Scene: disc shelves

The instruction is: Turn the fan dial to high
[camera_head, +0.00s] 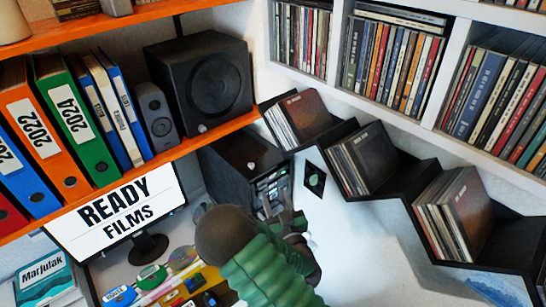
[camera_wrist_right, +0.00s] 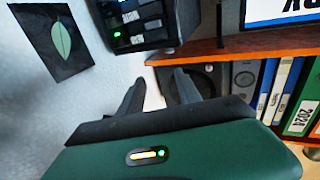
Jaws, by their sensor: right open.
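A black computer tower (camera_head: 238,170) stands under the orange shelf in the head view. Its front panel (camera_head: 272,190) has grey slots. In the wrist view the tower (camera_wrist_right: 140,22) shows at the top, with small green lights on its front. I cannot make out a fan dial for certain in either view. My right gripper (camera_head: 285,217) is just below the tower's front in the head view, partly hidden by its own green arm. In the wrist view its dark fingers (camera_wrist_right: 158,88) are apart with nothing between them. My left gripper is not in view.
A monitor (camera_head: 120,212) reading "READY FILMS" stands left of my arm. The orange shelf (camera_head: 170,153) carries binders (camera_head: 72,118) and a black speaker (camera_head: 205,82). A stepped rack (camera_head: 385,190) with discs lies right. Small coloured items clutter the desk.

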